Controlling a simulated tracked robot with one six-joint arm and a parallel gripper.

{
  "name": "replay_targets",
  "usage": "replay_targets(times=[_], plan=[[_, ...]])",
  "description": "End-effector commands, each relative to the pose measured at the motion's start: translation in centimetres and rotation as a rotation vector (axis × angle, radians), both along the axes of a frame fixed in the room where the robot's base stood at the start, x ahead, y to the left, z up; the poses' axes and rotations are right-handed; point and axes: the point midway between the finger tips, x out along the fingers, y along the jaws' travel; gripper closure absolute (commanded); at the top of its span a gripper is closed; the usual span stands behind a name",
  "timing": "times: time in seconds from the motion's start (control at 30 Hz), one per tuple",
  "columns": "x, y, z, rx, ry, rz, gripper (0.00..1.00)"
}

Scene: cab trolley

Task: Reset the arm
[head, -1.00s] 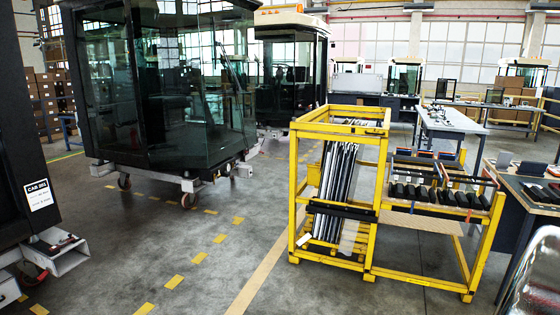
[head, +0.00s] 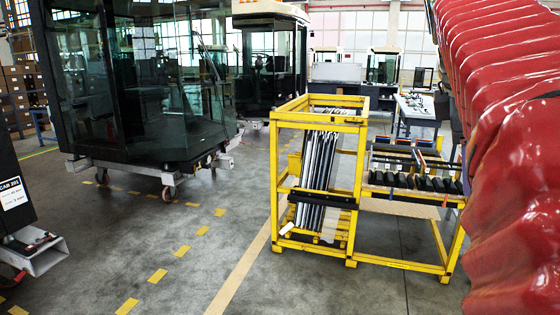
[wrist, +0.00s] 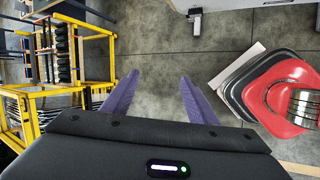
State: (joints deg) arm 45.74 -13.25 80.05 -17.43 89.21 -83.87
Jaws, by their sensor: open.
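My gripper (wrist: 158,98) shows in the wrist view with its two purple fingers wide apart. Nothing is between them except bare grey floor some way beyond. In the head view, my red ribbed arm fills the right side and hides what lies behind it; the gripper itself is not seen there. The yellow trolley (head: 364,170) stands right of centre in the head view. It also shows at the left edge of the wrist view (wrist: 24,112), apart from the fingers.
The trolley holds upright dark and silver strips (head: 316,165) and a rack of black parts (head: 410,181). A glass cab (head: 140,85) stands on a wheeled base at left, another cab (head: 270,65) behind. A workbench (head: 417,108) is at the back right.

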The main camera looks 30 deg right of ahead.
Motion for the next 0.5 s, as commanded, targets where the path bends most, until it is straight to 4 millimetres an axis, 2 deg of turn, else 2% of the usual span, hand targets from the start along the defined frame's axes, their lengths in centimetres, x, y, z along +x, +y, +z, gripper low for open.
replay_targets(times=[0.03, 0.2, 0.5], plan=[[1.2, 1.5, -1.1, 0.011, -0.034, 0.004, 0.47], [4.7, 6.2, -5.2, 0.062, -0.164, -0.030, 0.47], [8.3, 15.8, -13.0, 0.217, -0.365, -0.121, 0.47]])
